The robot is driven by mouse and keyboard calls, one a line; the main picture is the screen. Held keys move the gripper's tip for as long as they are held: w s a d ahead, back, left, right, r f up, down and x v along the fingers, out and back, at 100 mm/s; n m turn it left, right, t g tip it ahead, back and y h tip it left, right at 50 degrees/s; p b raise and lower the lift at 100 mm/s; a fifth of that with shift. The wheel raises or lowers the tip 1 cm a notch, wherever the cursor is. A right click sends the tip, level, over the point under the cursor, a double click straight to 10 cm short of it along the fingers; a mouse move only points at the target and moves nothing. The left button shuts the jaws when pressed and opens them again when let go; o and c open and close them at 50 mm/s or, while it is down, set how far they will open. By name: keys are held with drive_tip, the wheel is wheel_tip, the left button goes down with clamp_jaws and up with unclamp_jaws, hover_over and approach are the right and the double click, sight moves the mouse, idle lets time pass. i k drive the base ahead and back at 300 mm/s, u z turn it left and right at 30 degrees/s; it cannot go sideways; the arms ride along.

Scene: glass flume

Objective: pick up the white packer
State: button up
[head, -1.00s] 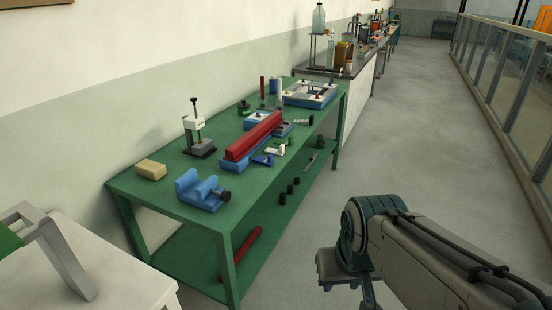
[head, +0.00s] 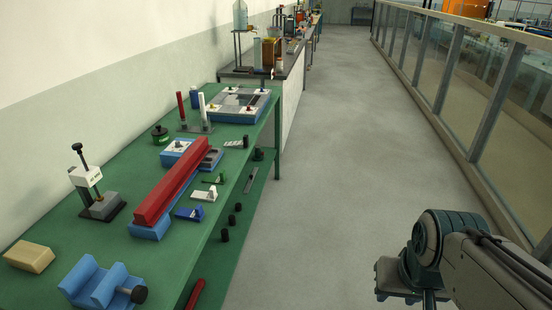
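A small white piece (head: 204,193), which looks like the white packer, lies on the green table (head: 60,219) near its right edge. It lies between a similar blue piece (head: 190,213) and a green piece (head: 213,180), just right of the long red bar (head: 170,181). Nothing covers it. My arm shows at the lower right over the floor, well to the right of the table and apart from it. My gripper's fingers do not show; the lower end of the arm is cut off by the picture's bottom edge.
The table also holds a blue vise-like block (head: 88,283), a tan block (head: 29,257), a small press (head: 98,203) and a blue-framed tray (head: 238,104). Several black cylinders stand on the lower shelf. The floor (head: 330,170) is clear between the table and the glass-panelled rail (head: 477,100).

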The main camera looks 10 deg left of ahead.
sight(210, 197)
drive_tip(key=z, duration=0.05)
drive_tip(key=i, duration=1.25)
drive_tip(key=u, duration=1.2)
drive_tip(key=i, duration=0.75)
drive_tip(key=u, duration=0.7)
